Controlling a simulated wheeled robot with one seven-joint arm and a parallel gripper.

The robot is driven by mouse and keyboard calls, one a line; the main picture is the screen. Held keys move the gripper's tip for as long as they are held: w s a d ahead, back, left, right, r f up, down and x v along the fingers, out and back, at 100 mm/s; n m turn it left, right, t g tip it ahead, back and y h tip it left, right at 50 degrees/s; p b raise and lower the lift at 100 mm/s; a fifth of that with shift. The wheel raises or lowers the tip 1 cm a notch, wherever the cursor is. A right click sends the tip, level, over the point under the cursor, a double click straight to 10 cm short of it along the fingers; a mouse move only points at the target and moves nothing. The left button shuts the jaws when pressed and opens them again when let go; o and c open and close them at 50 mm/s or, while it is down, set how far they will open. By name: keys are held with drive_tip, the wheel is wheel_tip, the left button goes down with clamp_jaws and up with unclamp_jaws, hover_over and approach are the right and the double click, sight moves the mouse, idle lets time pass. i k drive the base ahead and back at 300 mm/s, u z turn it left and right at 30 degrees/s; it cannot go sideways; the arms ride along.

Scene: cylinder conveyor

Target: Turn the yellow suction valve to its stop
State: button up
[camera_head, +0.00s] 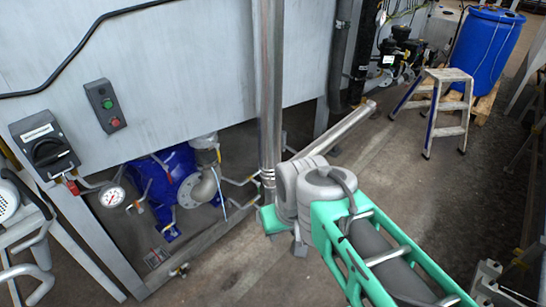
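No yellow valve can be made out for certain. A small yellowish fitting (257,198) shows by the foot of the steel pipe, too small to identify. A small brass-coloured fitting (180,269) sits on the low frame rail below the blue pump (165,188). My green and grey arm reaches in from the lower right, its grey wrist joints in front of the floor beside the upright pipe. The end of my arm is mostly hidden behind these joints, and no fingers can be made out. Nothing is seen held.
An upright steel pipe (270,90) stands left of my wrist. A grey panel carries a push-button box (105,104) and a black rotary switch (45,145). A pressure gauge (112,196) is near the pump. A step stool (437,108) and blue drum (487,50) stand back right.

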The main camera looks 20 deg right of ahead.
sight(217, 145)
drive_tip(key=z, duration=0.55)
drive_tip(key=i, duration=1.2)
drive_tip(key=u, duration=0.9)
drive_tip(key=i, duration=0.3)
drive_tip(key=u, duration=0.2)
